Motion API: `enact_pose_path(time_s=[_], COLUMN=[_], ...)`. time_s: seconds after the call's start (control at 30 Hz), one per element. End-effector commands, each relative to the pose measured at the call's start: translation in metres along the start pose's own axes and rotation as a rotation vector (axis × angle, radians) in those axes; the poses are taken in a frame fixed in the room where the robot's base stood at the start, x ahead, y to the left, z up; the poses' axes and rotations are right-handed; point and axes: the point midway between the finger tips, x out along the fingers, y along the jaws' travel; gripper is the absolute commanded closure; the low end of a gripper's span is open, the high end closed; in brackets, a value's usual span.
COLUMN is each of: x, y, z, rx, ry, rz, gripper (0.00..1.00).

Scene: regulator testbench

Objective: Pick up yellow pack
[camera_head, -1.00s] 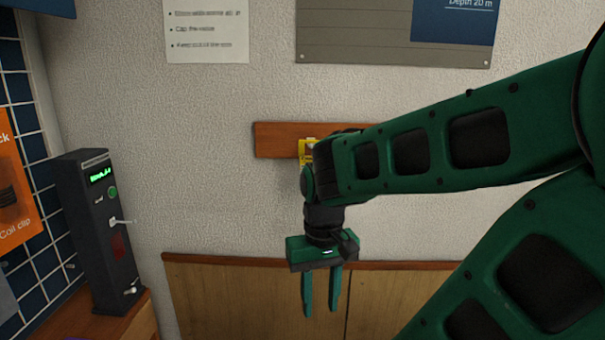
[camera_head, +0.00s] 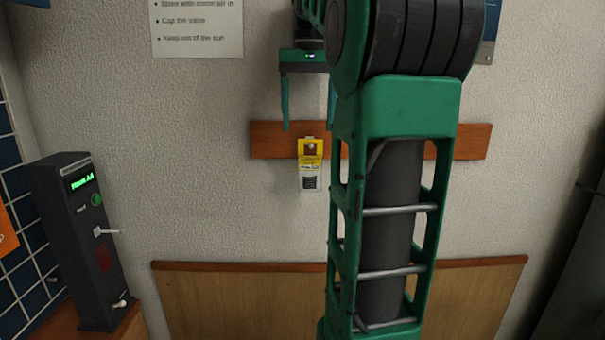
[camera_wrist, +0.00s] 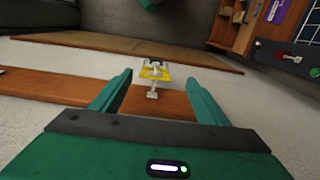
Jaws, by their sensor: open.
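The yellow pack (camera_head: 310,165) hangs on the wooden rail on the wall. It has a yellow top and a pale lower part with a dark patch. In the wrist view the pack (camera_wrist: 155,73) shows beyond the fingertips, near the middle between them, with a pale peg or hook in front of it. My gripper (camera_head: 308,128) points down, with its fingers spread apart at the height of the rail, just above the pack. In the wrist view my gripper (camera_wrist: 160,85) is open and empty. My arm partly hides the right finger in the head view.
The wooden rail (camera_head: 275,140) runs along the wall behind my arm. A dark device with a green display (camera_head: 84,240) stands at the left. A wood panel (camera_head: 240,305) lines the lower wall, and a notice (camera_head: 197,28) hangs above.

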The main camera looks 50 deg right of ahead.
Motion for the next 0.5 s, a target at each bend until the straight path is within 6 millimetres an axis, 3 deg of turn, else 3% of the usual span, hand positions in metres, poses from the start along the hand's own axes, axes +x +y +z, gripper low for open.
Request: enact_pose_path(time_s=[0.17, 0.5], x=[-0.014, 0.029], y=[0.007, 0.017], z=[-0.008, -0.011], rx=[0.019, 0.035], ry=[0.000, 0.000], rz=[0.008, 0.009], gripper=[0.31, 0.31])
